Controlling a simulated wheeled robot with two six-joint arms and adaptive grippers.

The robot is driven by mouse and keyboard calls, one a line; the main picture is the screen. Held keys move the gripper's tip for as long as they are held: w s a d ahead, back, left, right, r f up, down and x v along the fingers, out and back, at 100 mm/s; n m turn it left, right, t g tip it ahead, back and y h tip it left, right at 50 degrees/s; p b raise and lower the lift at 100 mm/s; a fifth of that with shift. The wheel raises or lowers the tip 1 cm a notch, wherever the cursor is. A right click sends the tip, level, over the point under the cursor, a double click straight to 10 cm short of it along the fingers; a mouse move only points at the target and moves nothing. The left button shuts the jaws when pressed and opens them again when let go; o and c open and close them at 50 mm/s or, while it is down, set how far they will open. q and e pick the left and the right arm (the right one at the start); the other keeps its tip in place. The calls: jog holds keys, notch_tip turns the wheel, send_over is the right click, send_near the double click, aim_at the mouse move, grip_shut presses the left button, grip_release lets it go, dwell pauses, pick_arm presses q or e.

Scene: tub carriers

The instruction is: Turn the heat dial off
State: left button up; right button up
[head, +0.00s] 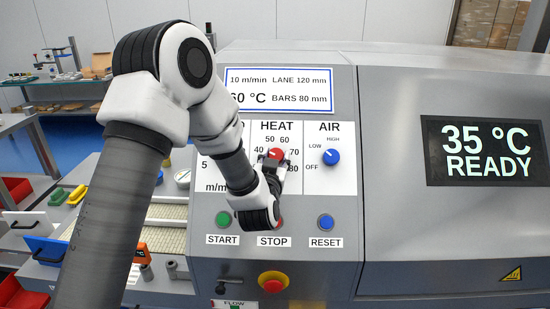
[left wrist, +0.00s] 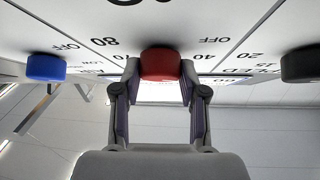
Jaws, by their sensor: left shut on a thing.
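The heat dial is a red knob (head: 276,154) on the white panel under the word HEAT, with marks from 40 to 80 around it. In the left wrist view the red knob (left wrist: 160,63) sits between the two fingers. My left gripper (head: 274,161) is shut on it, one finger on each side. The dial's pointer cannot be made out, and my arm hides the lower part of its scale. My right gripper is not in view.
The blue air knob (head: 331,157) is right of the dial. Below are the green START button (head: 223,219), the blue RESET button (head: 326,222) and a red-and-yellow emergency stop (head: 273,284). A display (head: 484,150) reads 35 °C READY.

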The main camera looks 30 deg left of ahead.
pick_arm(q)
jog(key=shift+d+f+n+g+y+b, duration=0.1)
jog(key=shift+f+n+g+y+b, duration=0.15)
jog(key=shift+n+y+b, duration=0.7)
jog(key=n+g+b, duration=0.1)
jog(key=n, duration=0.1)
jog(key=n+y+b, duration=0.1)
jog(key=n, duration=0.1)
jog(key=shift+w+d+r+g+y, duration=0.1)
jog(key=shift+w+g+y, duration=0.05)
jog(key=shift+g+y, duration=0.15)
jog(key=n+g+y+b, duration=0.1)
jog(key=n+g, duration=0.1)
jog(key=n, duration=0.1)
jog(key=shift+r+y, duration=0.1)
jog(key=shift+y, duration=0.25)
jog(key=shift+w+r+n+g+y, duration=0.1)
jog(key=shift+n+g+y, duration=0.5)
jog(key=shift+n+g, duration=0.8)
jog(key=shift+n, duration=0.55)
